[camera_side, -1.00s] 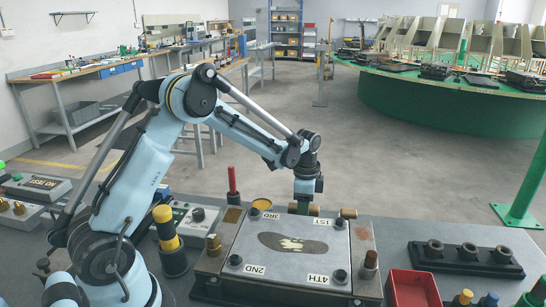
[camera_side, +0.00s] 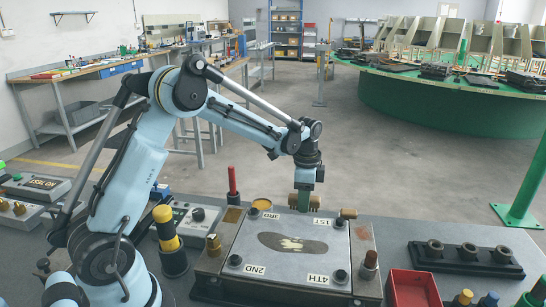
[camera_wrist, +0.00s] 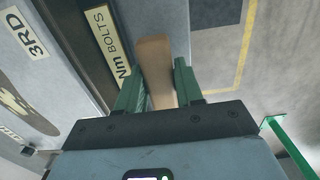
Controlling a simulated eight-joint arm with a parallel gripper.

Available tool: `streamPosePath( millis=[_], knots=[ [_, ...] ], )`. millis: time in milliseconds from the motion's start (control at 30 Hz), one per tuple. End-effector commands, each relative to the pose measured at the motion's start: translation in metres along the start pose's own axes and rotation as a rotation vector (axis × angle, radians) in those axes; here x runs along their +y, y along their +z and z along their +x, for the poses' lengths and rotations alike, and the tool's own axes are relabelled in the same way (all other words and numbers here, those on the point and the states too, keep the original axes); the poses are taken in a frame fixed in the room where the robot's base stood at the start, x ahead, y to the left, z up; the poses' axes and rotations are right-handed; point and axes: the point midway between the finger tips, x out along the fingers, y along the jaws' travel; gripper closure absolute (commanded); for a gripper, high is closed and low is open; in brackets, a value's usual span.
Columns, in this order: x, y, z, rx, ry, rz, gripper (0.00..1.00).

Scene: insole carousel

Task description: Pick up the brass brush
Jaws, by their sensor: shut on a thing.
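My gripper (camera_side: 303,204) points down at the back edge of the mould plate, with its green jaws shut on the brass brush (camera_side: 314,202). The brush shows only as small tan-brown parts beside the jaws in the side view. In the wrist view, its tan handle (camera_wrist: 154,62) runs between the two green jaws (camera_wrist: 158,92). The brush looks slightly above the plate's back edge. Its bristles cannot be made out.
The mould plate (camera_side: 290,233), marked 1ST to 4TH, lies in front of the gripper. A brass-coloured knob (camera_side: 348,213) is to its right. A red upright tool (camera_side: 232,183) stands left. A red tray (camera_side: 412,290) and black holder (camera_side: 465,259) are at right.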

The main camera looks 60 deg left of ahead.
Motion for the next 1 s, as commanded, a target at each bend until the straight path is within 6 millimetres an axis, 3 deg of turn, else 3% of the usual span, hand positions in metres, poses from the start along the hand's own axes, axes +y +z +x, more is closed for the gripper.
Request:
streamPosePath(
  millis=[33, 200, 500, 733, 1000],
  knots=[
    [0.001, 0.000, -0.013, 0.000, 0.000, 0.000, 0.96],
    [0.038, -0.018, -0.035, 0.000, 0.000, 0.006, 0.96],
    [0.083, -0.038, -0.064, 0.000, 0.000, 0.003, 0.96],
    [0.101, -0.047, -0.076, 0.000, 0.000, 0.002, 0.96],
    [0.106, -0.049, -0.080, 0.000, 0.000, 0.000, 0.96]
  ],
)
